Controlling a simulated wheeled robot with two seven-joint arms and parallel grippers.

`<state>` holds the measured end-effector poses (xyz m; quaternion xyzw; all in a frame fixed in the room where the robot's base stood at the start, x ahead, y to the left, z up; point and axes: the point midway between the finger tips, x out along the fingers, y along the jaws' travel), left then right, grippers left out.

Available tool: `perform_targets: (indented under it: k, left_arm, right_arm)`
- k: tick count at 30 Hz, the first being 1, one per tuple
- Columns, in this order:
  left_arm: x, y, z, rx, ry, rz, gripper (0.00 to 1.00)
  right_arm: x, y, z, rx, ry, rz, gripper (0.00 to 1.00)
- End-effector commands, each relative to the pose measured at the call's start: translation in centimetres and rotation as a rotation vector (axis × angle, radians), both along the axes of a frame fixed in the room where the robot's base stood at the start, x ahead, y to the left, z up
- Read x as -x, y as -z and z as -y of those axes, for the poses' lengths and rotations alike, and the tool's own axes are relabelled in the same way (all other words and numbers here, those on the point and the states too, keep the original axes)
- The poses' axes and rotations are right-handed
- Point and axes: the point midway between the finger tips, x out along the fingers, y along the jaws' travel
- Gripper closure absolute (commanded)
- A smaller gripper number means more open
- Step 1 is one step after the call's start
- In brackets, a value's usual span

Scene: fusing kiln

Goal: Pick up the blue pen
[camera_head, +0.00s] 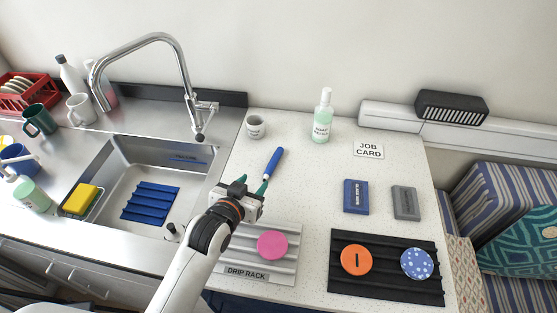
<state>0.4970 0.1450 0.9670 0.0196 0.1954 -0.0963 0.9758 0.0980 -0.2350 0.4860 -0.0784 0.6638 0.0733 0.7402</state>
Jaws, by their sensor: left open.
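The blue pen (274,163) lies slantwise on the white speckled counter, right of the sink. Its upper end points to the back right; its lower end comes close to my left gripper. My left gripper (252,183) is open, just below and left of the pen, with nothing seen between its fingers. One finger overlaps the pen's lower end in the picture, and I cannot tell whether they touch. My right gripper is not in view.
The drip rack (286,269) with a pink disc (272,245) lies below the gripper. A cup (255,126) and soap bottle (322,117) stand behind the pen. A blue box (356,196) and grey block (405,202) lie to the right. The sink (118,150) is left.

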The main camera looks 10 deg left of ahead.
Motion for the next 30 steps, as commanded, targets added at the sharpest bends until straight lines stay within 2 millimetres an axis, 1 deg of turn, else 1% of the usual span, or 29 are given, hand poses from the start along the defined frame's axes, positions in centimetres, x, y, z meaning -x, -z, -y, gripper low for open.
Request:
perform_targets:
  k: [6, 10, 15, 20, 25, 30]
  left_arm:
    - [-2.9, 1.0, 0.6, 0.002, 0.001, 0.002, 0.55]
    - [-4.7, 1.8, 1.0, 0.002, 0.001, 0.002, 0.55]
    - [-5.9, 2.4, 1.3, 0.002, 0.001, 0.002, 0.55]
    - [-6.8, 2.7, 1.5, 0.001, 0.001, 0.000, 0.55]
    - [-8.7, 3.5, 2.1, 0.001, 0.001, 0.000, 0.55]
    - [-10.3, 4.3, 2.5, 0.001, 0.001, 0.001, 0.55]
  right_arm:
    - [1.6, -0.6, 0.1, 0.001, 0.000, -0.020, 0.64]
    - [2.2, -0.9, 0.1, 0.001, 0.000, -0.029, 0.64]
    - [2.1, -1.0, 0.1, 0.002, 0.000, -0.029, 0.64]
    - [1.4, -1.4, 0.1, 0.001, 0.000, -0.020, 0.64]
    - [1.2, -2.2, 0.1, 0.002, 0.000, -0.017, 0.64]
    - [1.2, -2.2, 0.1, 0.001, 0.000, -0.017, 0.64]
